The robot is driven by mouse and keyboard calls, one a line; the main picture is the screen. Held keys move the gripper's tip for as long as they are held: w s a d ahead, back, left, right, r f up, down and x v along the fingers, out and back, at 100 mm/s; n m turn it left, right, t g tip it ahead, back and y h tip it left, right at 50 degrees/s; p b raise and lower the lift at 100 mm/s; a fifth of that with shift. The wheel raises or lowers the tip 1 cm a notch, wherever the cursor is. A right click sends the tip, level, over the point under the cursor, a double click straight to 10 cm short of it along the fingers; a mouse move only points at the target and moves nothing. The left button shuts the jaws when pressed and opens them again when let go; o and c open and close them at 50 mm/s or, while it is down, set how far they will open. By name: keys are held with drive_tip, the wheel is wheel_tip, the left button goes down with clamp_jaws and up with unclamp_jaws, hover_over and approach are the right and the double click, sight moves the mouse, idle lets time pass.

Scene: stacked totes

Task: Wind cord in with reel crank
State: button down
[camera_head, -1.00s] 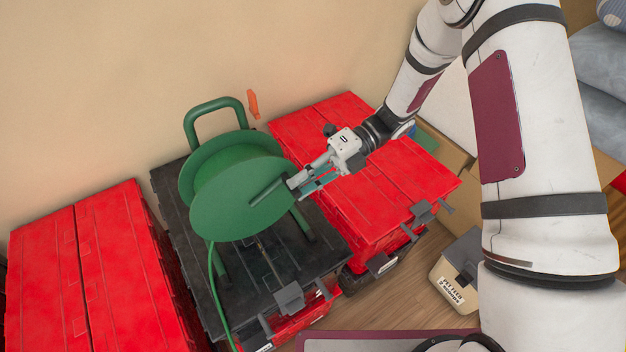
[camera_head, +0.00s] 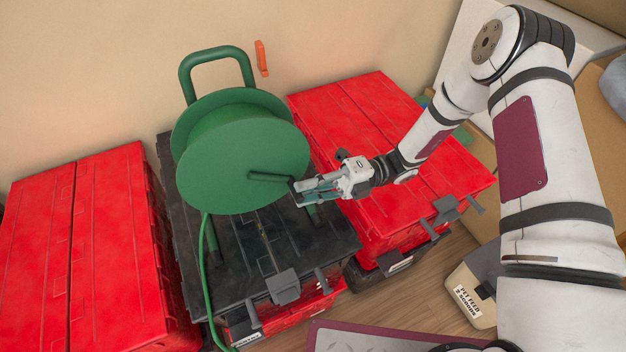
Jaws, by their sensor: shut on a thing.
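The green cord reel (camera_head: 238,160) stands on the black lid of a tote, with its carrying handle upright at the back. Its crank (camera_head: 268,177) is a dark green bar on the reel's front disc, pointing to the right. The green cord (camera_head: 205,270) hangs from the lower left of the reel down past the tote's front edge. My gripper (camera_head: 300,188) reaches in from the right and is shut on the crank's outer end. The fingers hide the crank's grip.
The reel's tote has a black lid (camera_head: 235,275). Red totes stand on the left (camera_head: 40,240) and right (camera_head: 350,110). An orange object (camera_head: 262,58) shows against the wall behind. A pet feed bin (camera_head: 475,290) stands on the floor at right.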

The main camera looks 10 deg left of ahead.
drive_tip(key=a+f, duration=0.1)
drive_tip(key=s+f, duration=0.1)
drive_tip(key=a+f+b, duration=0.1)
drive_tip(key=f, duration=0.1)
drive_tip(key=shift+s+a, duration=0.35)
drive_tip(key=shift+s, duration=0.05)
drive_tip(key=c, duration=1.5)
unclamp_jaws()
drive_tip(key=shift+c, duration=0.2)
drive_tip(key=v, duration=1.2)
drive_tip(key=shift+w, duration=0.1)
